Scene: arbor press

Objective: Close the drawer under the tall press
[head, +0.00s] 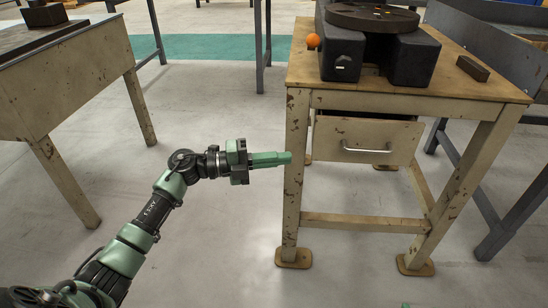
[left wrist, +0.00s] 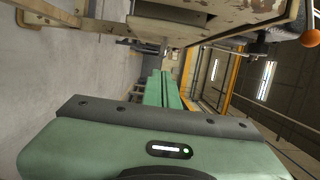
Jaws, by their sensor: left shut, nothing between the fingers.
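The drawer (head: 340,132) sits under the worn cream table (head: 450,90) that carries the press (head: 345,52). It stands partly pulled out, with a dark gap above its front. Its silver bar handle (head: 367,150) faces me. My left gripper (head: 288,158) is shut and empty. It points right at about drawer height, with its tips close to the table's left front leg, left of the drawer front. I cannot tell whether the tips touch the leg. The shut green fingers also show in the left wrist view (left wrist: 160,90). The press's upper part is cut off. My right gripper is not in view.
Another cream table (head: 70,75) stands at left. A grey bench (head: 500,60) stands close at right. The floor between the two cream tables is clear.

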